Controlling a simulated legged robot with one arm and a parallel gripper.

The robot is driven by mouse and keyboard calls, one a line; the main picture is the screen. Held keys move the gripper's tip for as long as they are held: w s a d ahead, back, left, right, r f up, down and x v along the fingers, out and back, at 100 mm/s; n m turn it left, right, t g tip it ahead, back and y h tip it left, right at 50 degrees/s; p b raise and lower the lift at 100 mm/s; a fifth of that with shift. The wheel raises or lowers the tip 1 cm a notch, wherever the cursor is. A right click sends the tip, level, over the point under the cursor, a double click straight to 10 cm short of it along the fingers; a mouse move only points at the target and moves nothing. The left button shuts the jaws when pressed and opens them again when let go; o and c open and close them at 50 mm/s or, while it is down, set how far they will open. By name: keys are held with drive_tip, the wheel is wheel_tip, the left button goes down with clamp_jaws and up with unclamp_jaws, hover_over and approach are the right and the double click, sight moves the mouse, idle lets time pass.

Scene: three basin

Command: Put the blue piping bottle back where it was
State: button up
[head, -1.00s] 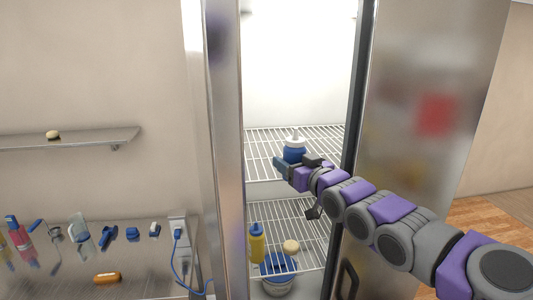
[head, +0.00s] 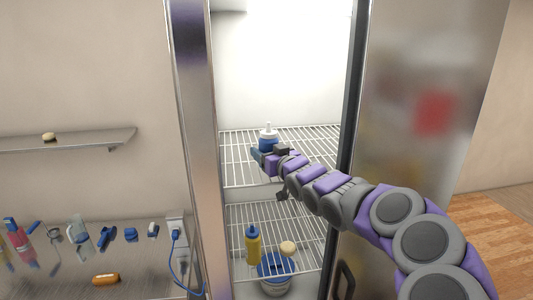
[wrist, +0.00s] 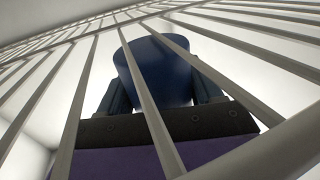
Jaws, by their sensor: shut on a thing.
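The blue piping bottle (head: 268,144) with a white top stands roughly upright at the upper wire shelf (head: 318,145) inside the open fridge. My gripper (head: 262,153) is shut on it, reaching in from the right. In the wrist view the dark blue bottle (wrist: 160,70) sits between the two fingers of my gripper (wrist: 160,95), seen through the shelf's wires. The bottle's lower part is partly hidden by the gripper in the head view, and I cannot tell if its base touches the shelf.
A lower wire shelf (head: 300,218) holds a yellow bottle (head: 253,245) and a round pale item (head: 287,248). A blue-and-white tub (head: 275,283) is below. The open door (head: 420,80) stands right; a metal post (head: 195,150) stands left. The upper shelf's right side looks clear.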

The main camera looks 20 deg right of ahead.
drive_tip(key=shift+s+f, duration=0.1)
drive_tip(key=shift+f, duration=0.15)
drive_tip(key=shift+s+a+r, duration=0.15)
drive_tip(key=shift+a, duration=0.15)
drive_tip(key=a, duration=0.2)
drive_tip(key=shift+a, duration=0.4)
drive_tip(key=o, duration=0.8)
drive_tip(key=shift+a, duration=0.15)
drive_tip(key=shift+o, duration=0.6)
drive_tip(key=shift+d, duration=0.2)
drive_tip(key=shift+o, duration=1.1)
drive_tip(key=shift+d, duration=0.9)
drive_tip(key=shift+d+f, duration=0.2)
drive_tip(key=shift+d, duration=0.4)
drive_tip(key=shift+a+r, duration=0.2)
drive_tip(key=shift+a, duration=0.2)
drive_tip(key=s, duration=0.1)
drive_tip(key=s+a+b, duration=0.1)
drive_tip(key=s, duration=0.3)
drive_tip(key=shift+s+a+r, duration=0.15)
drive_tip(key=shift+s+a, duration=0.05)
drive_tip(key=shift+a, duration=0.1)
drive_tip(key=s+b, duration=0.1)
drive_tip(key=s, duration=0.5)
drive_tip(key=shift+s+d, duration=0.25)
drive_tip(key=shift+d, duration=0.05)
